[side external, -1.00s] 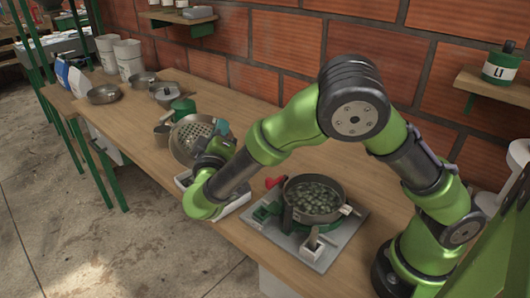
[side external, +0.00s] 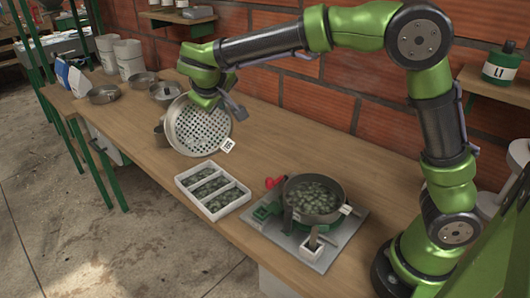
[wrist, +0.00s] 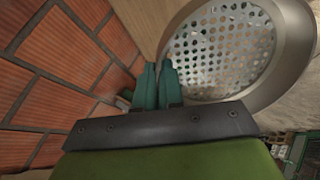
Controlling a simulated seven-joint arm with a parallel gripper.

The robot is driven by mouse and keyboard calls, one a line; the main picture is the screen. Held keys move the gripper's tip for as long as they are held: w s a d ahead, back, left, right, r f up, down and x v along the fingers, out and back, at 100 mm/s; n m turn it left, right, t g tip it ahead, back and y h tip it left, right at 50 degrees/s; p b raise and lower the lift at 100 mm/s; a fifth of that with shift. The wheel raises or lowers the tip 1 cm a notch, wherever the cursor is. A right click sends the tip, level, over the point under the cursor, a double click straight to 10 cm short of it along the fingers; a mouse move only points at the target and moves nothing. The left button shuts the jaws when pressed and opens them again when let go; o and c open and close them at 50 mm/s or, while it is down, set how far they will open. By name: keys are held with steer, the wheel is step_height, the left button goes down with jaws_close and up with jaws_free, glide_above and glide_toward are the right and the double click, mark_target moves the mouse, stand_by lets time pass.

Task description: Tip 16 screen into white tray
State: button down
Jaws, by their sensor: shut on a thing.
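The 16 screen (side external: 193,133), a round metal sieve with many holes and a white tag, is tilted steeply on edge, its perforated face toward the side camera. My gripper (side external: 217,97) is at its upper rim and shut on it. In the wrist view the teal fingers (wrist: 156,88) are close together beside the screen (wrist: 232,48), which looks empty. The white tray (side external: 243,201) lies on the bench in front of the screen, apart from it. Its three compartments hold greenish beans. Whether the screen's lower edge touches the bench, I cannot tell.
A dark pan of green beans (side external: 341,202) stands on a grey base (side external: 347,238) right of the tray, with a red-handled item (side external: 273,183) beside it. Metal bowls (side external: 104,94) and white buckets (side external: 128,57) stand at the far left. A brick wall (side external: 285,70) runs behind.

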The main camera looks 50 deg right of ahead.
steer(key=shift+w+d+r+g+y, duration=0.15)
steer(key=shift+d+r+g+y, duration=0.1)
steer(key=shift+g+y, duration=0.25)
steer(key=shift+w+d+r+g+y, duration=0.15)
steer(key=shift+r+g+y, duration=0.15)
steer(key=shift+y, duration=0.3)
steer(key=shift+w+d+r+g+y, duration=0.1)
steer(key=shift+r+g+y, duration=0.05)
steer(key=shift+g+y, duration=0.3)
steer(key=shift+w+d+r+g+y, duration=0.1)
steer(key=shift+r+g+y, duration=0.05)
steer(key=shift+g+y, duration=0.25)
steer(key=shift+r+g+y, duration=0.3)
steer(key=shift+g+y, duration=0.25)
steer(key=shift+y, duration=0.3)
steer(key=shift+w+d+r+g+y, duration=0.15)
steer(key=shift+r+g+y, duration=0.25)
steer(key=shift+r+y, duration=0.35)
steer(key=shift+r+g+y, duration=0.4)
steer(key=shift+r+y, duration=0.25)
steer(key=shift+r, duration=0.25)
